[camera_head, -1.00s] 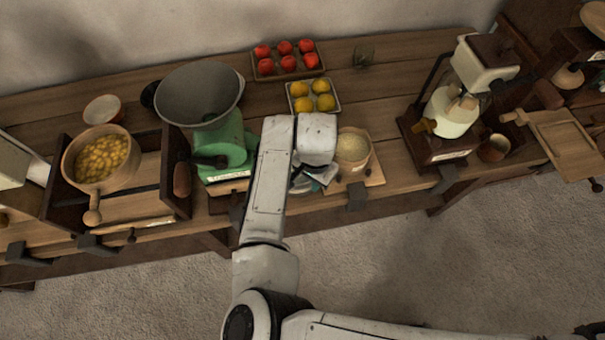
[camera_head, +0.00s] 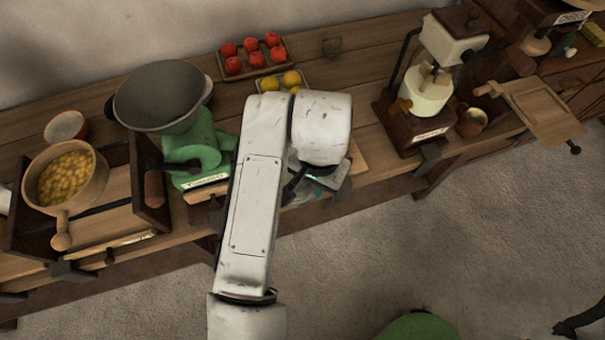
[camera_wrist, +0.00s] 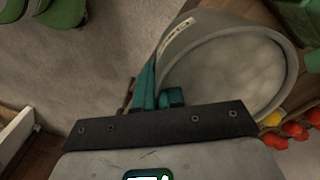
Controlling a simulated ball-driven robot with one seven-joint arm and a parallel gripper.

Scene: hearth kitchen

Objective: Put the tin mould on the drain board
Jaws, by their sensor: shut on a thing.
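My gripper (camera_wrist: 158,97) shows in the wrist view with its teal fingers shut at the rim of a grey, round, open vessel, which I take for the tin mould (camera_wrist: 205,72). The vessel is tilted, with a pale label on its rim and a pale, lumpy inside. In the head view my arm hides most of the gripper (camera_head: 318,176) and the mould, in front of the counter's edge. A wooden board with a raised rim (camera_head: 545,112) juts out at the right; it may be the drain board, but I cannot be sure.
A green scale (camera_head: 195,150) with a grey pan stands left of my arm. A pot of yellow food (camera_head: 68,180) is at the far left. Red fruit (camera_head: 252,55) sits behind. A green round thing (camera_head: 418,328) is on the floor.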

